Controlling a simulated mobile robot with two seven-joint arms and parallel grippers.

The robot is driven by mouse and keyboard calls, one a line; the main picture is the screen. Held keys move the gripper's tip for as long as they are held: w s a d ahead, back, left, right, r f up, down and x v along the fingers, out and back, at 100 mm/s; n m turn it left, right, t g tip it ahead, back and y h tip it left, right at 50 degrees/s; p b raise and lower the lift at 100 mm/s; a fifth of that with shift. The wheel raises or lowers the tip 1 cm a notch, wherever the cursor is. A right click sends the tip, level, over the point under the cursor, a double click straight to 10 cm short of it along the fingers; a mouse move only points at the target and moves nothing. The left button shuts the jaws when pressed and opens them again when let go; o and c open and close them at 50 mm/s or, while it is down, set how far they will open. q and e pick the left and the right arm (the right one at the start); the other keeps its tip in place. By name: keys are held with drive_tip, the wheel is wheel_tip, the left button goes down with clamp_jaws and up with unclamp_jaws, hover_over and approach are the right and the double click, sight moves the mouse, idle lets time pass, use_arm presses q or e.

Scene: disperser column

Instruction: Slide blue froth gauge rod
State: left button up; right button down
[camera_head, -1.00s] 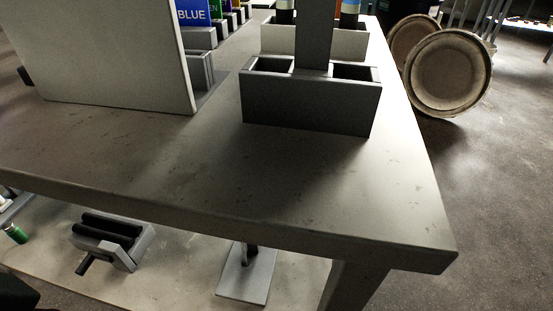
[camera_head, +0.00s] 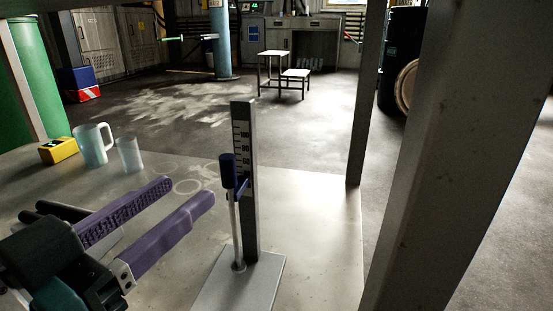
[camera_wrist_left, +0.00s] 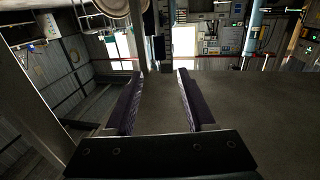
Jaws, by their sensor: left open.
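The froth gauge stands upright on a pale base plate (camera_head: 255,290) on the lower shelf. It has a dark upright scale (camera_head: 246,150) with white marks, the 100 mark near the top. The thin silver rod (camera_head: 235,235) with a dark blue grip (camera_head: 228,170) stands at the scale's left, and a small dark blue piece at its side reaches the scale. My left gripper (camera_head: 191,190) is open and empty, its purple fingers pointing at the rod from the left with a small gap in the picture.
A pitcher (camera_head: 94,145), a clear cup (camera_head: 130,155) and a yellow box (camera_head: 59,150) stand at the shelf's back left. A thick grey table leg (camera_head: 440,150) fills the right, with a thinner post (camera_head: 366,100) behind. Shelf right of the gauge is bare.

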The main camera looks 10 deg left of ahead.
sight(222, 163)
use_arm(q)
drive_tip(key=b+x, duration=0.3)
drive_tip(key=x, duration=0.6)
drive_tip(key=shift+w+d+b, duration=0.1)
drive_tip(key=shift+w+b, duration=0.25)
drive_tip(key=shift+w, duration=0.05)
clamp_jaws()
drive_tip(key=shift+r, duration=0.1)
idle(0.9)
